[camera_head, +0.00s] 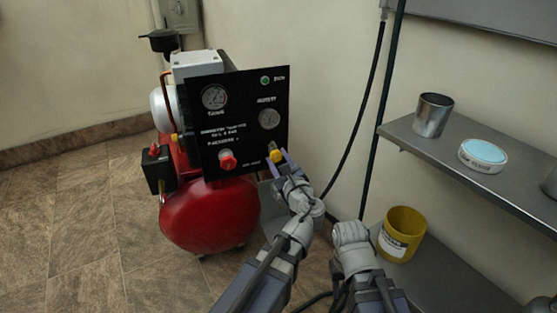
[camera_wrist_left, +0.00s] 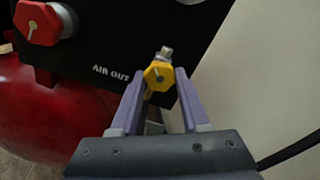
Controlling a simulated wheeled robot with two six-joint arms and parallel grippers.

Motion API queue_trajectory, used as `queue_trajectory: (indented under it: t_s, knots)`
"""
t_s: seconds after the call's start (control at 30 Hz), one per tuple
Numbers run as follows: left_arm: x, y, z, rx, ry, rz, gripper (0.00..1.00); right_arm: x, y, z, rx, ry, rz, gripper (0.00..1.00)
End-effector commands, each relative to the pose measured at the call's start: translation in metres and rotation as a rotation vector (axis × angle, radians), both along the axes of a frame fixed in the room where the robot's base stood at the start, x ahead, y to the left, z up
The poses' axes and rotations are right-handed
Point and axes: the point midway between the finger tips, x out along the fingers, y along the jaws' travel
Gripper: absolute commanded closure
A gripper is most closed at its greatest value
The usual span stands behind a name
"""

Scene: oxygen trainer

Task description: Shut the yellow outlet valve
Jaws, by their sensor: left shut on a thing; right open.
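The yellow outlet valve (camera_head: 275,155) is a small knob at the lower right of the black panel (camera_head: 240,102). In the left wrist view the yellow knob (camera_wrist_left: 158,76) lies between the tips of my left gripper (camera_wrist_left: 160,83), beside the "AIR OUT" label, with a metal fitting above it. My left gripper (camera_head: 281,158) is shut on the knob. Its fingers hide part of the knob's sides. My right arm is low at the centre right, and its fingers are not visible.
A red knob (camera_head: 228,160) is left of the valve on the panel. The red tank (camera_head: 210,215) is below. A grey shelf (camera_head: 430,150) at the right holds a metal cup (camera_head: 432,115) and a blue-topped tin (camera_head: 482,155). A yellow tub (camera_head: 401,234) stands lower.

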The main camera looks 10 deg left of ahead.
Motion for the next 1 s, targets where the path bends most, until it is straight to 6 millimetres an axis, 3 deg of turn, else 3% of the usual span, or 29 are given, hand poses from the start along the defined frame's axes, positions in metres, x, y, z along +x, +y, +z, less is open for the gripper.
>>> queue_trajectory:
  t_s: [0.6,1.0]
  knots:
    - [-0.0009,0.0008,-0.0010,0.446,0.303,-0.002,1.00,0.0000,0.0000,-0.0005,0.000,0.000,0.000,0.56]
    - [-0.0013,0.0012,-0.0010,0.597,0.405,-0.001,1.00,0.0000,0.0000,-0.0005,0.000,0.000,0.000,0.56]
